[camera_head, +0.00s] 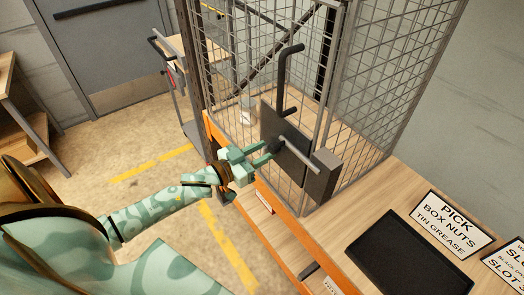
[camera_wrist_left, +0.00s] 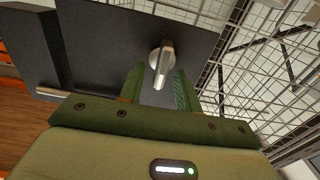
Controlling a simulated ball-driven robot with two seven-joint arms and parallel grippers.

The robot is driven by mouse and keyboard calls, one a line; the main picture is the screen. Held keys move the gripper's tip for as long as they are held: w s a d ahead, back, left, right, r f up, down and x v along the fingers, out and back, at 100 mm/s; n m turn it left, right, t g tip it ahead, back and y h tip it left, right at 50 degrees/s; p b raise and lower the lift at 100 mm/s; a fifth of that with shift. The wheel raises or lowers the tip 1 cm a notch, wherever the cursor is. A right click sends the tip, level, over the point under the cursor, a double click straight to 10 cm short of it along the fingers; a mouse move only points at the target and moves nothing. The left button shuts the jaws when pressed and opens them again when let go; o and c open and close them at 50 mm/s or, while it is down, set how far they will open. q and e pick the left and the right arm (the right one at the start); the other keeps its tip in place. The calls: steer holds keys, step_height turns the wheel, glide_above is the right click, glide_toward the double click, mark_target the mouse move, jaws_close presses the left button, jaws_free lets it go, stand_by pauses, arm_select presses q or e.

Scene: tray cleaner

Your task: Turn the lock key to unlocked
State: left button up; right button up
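The lock key (camera_wrist_left: 162,62) is a small silver lever on a round base, fixed to a dark plate (camera_wrist_left: 100,40) and pointing down with a slight tilt in the left wrist view. The plate (camera_head: 270,118) is on the mesh cage door in the head view. My left gripper (camera_wrist_left: 158,84) is open, with its two green fingers on either side of the key's lower end in the picture. I cannot tell whether they touch it. In the head view the left gripper (camera_head: 270,149) is at the plate and largely hides the key. My right gripper is not in view.
A black bent handle (camera_head: 290,75) stands up from the plate. A dark lock box (camera_head: 324,175) is to its right. The wooden bench (camera_head: 335,240) holds a black tray (camera_head: 405,255) and a sign (camera_head: 452,222). A trolley (camera_head: 190,45) stands behind on open floor.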

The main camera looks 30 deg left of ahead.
arm_select(q)
steer(key=shift+w+d, duration=0.1)
steer(key=shift+w, duration=0.1)
jaws_close()
